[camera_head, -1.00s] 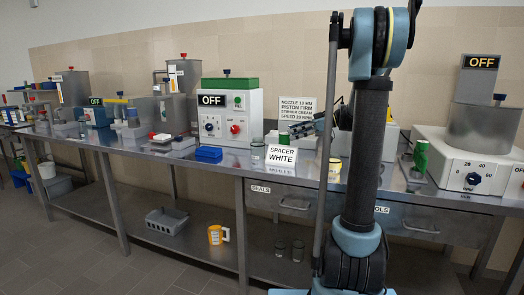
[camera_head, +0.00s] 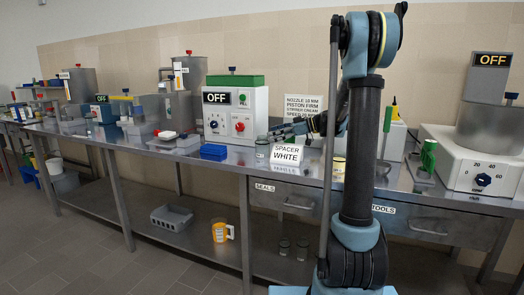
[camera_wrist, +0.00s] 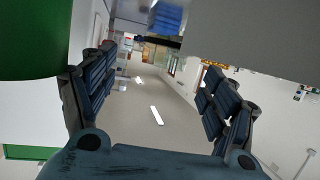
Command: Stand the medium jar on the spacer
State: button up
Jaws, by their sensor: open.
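My gripper (camera_head: 292,130) is above the bench, left of my arm's column, pointing left. It is open, and in the wrist view nothing sits between its fingers (camera_wrist: 158,95). A small clear jar (camera_head: 262,147) stands on the bench by the control box, below and left of the gripper. A jar with yellow contents (camera_head: 338,165) stands right of the sign. Two more clear jars (camera_head: 284,246) (camera_head: 302,249) are on the lower shelf. I cannot tell which is medium. A sign (camera_head: 286,153) reads "SPACER WHITE"; I cannot make out the spacer itself.
The white control box (camera_head: 235,112) with a green top stands left of the gripper. A mixer (camera_head: 480,155) and green-handled tool (camera_head: 428,158) are at right. A grey basket (camera_head: 171,217) and orange jug (camera_head: 219,231) are on the lower shelf.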

aim_at(265, 136)
jog(key=shift+s+x, duration=0.15)
jog(key=shift+x, duration=1.3)
jog(key=shift+s+x, duration=0.15)
jog(key=shift+x, duration=1.3)
jog(key=c, duration=1.4)
